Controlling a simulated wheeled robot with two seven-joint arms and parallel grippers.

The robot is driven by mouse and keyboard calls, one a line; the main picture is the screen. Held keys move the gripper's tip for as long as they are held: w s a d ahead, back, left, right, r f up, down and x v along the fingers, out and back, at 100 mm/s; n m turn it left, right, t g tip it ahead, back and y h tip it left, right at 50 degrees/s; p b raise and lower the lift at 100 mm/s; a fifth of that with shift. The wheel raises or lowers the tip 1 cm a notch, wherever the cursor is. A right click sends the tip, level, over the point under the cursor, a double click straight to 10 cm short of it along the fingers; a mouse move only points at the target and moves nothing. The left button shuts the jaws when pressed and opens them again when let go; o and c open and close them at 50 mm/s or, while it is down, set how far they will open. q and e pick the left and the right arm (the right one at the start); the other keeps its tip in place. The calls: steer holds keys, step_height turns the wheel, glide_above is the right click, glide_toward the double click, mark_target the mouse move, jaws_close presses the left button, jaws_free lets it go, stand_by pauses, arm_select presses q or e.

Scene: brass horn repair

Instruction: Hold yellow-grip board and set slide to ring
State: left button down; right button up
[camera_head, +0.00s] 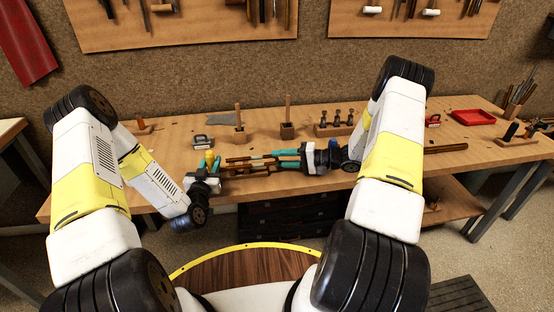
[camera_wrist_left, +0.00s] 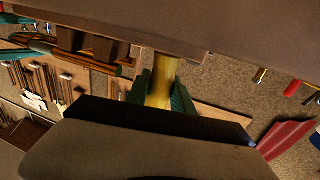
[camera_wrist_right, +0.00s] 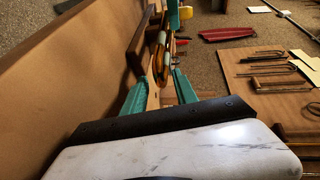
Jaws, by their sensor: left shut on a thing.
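My left gripper (camera_head: 210,162) is shut on the yellow grip (camera_wrist_left: 160,84), with a teal finger on each side of it in the left wrist view. The wooden board (camera_head: 250,172) extends right from there at the table's front edge. Brass-coloured slide tubing (camera_wrist_right: 160,50) runs along the board and also shows in the left wrist view (camera_wrist_left: 105,68). My right gripper (camera_head: 287,158) is at the board's right end. Its teal fingers are apart, with a pale wooden piece (camera_wrist_right: 152,95) and the tubing showing between and beyond them. I cannot make out the ring clearly.
Two upright wooden pegs on blocks (camera_head: 239,130) (camera_head: 287,130) and a rack with several dark-topped pieces (camera_head: 334,128) stand behind the board. A red tray (camera_head: 473,117) is at the back right. Tool boards hang on the wall. The table between has some free room.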

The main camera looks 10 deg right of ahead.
steer(key=shift+w+a+f, duration=0.1)
steer(key=shift+w+a, duration=0.15)
steer(key=shift+a, duration=0.35)
jaws_close()
steer(key=shift+s+d+f, duration=0.1)
steer(key=shift+s+f, duration=0.05)
steer(key=shift+f, duration=0.1)
stand_by(0.8)
